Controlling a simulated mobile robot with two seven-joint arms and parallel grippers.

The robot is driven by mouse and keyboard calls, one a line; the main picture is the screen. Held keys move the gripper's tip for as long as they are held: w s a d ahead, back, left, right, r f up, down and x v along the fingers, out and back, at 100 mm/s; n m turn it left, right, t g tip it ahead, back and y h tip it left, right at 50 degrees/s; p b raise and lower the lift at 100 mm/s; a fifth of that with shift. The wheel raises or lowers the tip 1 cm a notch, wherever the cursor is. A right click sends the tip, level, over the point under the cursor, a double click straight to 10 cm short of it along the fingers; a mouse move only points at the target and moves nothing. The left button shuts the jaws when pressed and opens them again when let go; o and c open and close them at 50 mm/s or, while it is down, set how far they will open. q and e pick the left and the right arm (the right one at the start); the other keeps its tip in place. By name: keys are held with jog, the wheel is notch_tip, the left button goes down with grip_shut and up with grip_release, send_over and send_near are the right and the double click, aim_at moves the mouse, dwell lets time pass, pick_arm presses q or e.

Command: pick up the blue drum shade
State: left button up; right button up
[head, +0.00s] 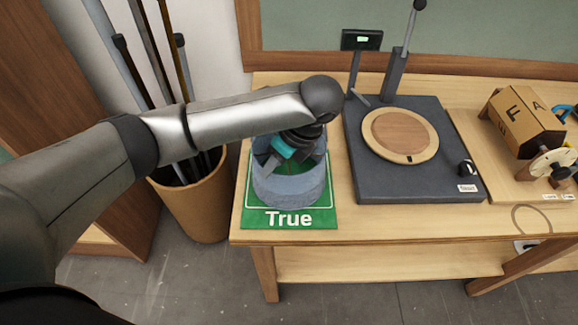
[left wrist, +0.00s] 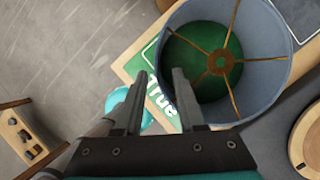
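The blue drum shade (head: 288,188) stands upright on a green mat marked "True" (head: 288,218) at the left end of the workbench. The left wrist view looks into the open top of the shade (left wrist: 262,88), with brass-coloured spokes meeting at a central ring. My left gripper (head: 272,163) is over the shade's left part in the head view. In the left wrist view its two fingers (left wrist: 160,74) are apart, with the shade's near left wall appearing between them. One finger overlaps the shade's inside, the other is outside. Contact cannot be told. My right gripper is not in view.
A dark machine with a round wooden plate (head: 400,134) and upright post stands right of the shade. A wooden lettered block (head: 524,122) sits further right. A bin (head: 196,205) with long rods stands left of the bench. The bench's front edge (head: 400,239) is close to the mat.

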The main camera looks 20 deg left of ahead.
pick_arm(q)
jog(key=x, duration=0.8)
jog(key=shift+b, duration=0.3)
jog(key=shift+r, duration=0.1)
grip_shut()
dwell(1.0)
